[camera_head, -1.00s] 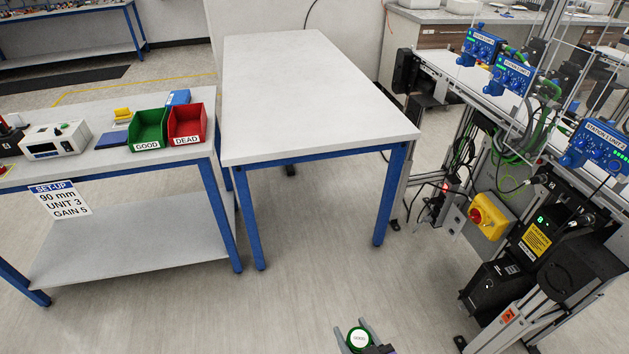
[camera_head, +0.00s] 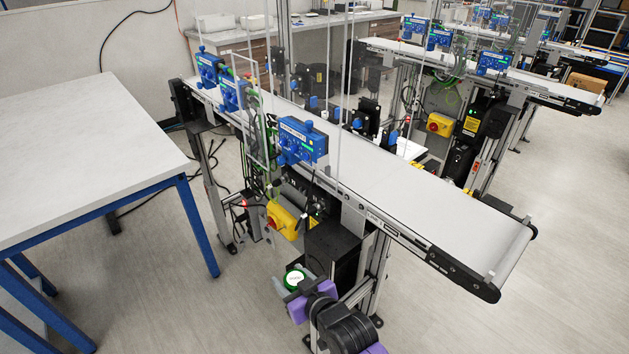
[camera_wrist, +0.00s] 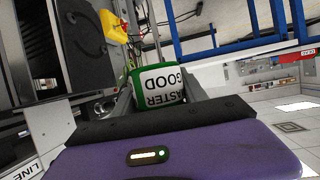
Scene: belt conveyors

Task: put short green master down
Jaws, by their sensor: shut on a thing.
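The short green master (camera_head: 294,279) is a green cylinder with a white top, held at the end of my arm low in the head view. My gripper (camera_head: 288,285) is shut on it, in front of the near conveyor's lower frame and below belt height in the picture. In the wrist view the green master (camera_wrist: 135,80) sits between the fingers of my gripper (camera_wrist: 158,92). Its white label reads "MASTER GOOD" and appears upside down.
The near conveyor (camera_head: 420,205) has a bare white belt, with blue station units (camera_head: 300,140) along its side. A yellow switch box (camera_head: 283,219) is below it. An empty white table (camera_head: 80,140) stands at left. A second conveyor (camera_head: 480,70) stands behind.

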